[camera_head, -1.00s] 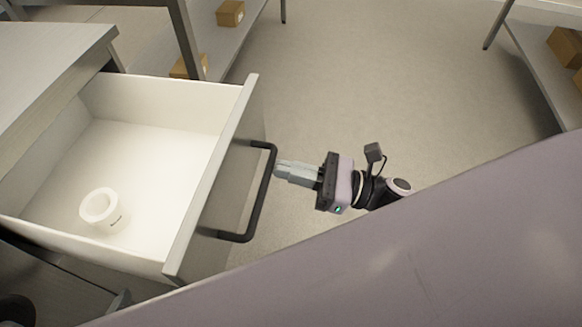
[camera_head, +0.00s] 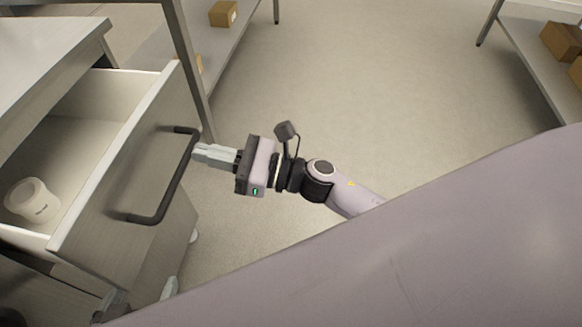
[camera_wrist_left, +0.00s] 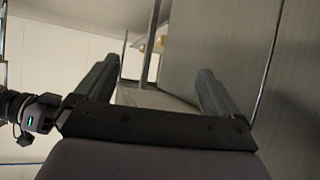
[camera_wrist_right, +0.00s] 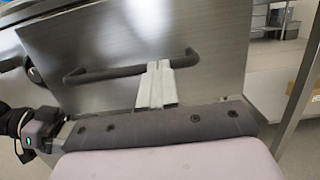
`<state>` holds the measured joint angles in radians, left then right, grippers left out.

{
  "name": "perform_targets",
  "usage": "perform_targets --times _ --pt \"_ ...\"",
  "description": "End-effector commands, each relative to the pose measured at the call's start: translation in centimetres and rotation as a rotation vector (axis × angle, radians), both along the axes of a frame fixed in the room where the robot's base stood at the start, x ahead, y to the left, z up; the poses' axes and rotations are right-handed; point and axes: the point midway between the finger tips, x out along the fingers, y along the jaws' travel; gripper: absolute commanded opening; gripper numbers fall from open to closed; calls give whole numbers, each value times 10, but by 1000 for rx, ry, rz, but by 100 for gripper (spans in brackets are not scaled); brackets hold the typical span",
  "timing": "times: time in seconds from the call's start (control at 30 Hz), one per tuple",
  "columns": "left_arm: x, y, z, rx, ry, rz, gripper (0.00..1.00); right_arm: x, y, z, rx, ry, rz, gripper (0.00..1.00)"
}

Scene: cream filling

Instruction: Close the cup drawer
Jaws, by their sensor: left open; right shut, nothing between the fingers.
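The cup drawer (camera_head: 110,165) is partly open at the left of the head view, with a white inside and a grey wood-look front. A white cup (camera_head: 33,201) stands inside it near the front left. The black bar handle (camera_head: 168,188) is on the drawer front; it also shows in the right wrist view (camera_wrist_right: 110,73). My right gripper (camera_head: 200,152) is shut and empty, its fingertips at the handle, apparently touching it. In the right wrist view the fingertips (camera_wrist_right: 159,66) overlap the bar. My left gripper (camera_wrist_left: 158,70) is open and empty, low beside the cabinet.
A grey worktop (camera_head: 50,45) lies above the drawer. A metal shelf (camera_head: 228,42) with cardboard boxes (camera_head: 223,14) stands behind, and another shelf (camera_head: 530,60) with boxes is at the far right. The floor between them is clear.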

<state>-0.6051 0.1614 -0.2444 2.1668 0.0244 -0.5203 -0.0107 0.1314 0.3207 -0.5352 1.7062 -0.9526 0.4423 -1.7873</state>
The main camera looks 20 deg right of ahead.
Motion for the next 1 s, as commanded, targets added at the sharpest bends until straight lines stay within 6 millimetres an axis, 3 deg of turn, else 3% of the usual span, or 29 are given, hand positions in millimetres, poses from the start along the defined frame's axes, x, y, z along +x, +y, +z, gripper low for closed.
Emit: perform_targets --times 0.2,0.5,0.7,1.0 --pt "2 -11 -3 -6 -27 -26 96 34 50 -3 3 -3 2 0" --pt "13 -32 4 -106 -62 -49 96 67 99 -3 2 -1 1 0" --pt "15 -39 2 -152 -57 -57 96 78 116 -2 1 1 0 0" --pt "15 -41 2 -170 -55 -60 96 83 122 1 2 1 -3 0"
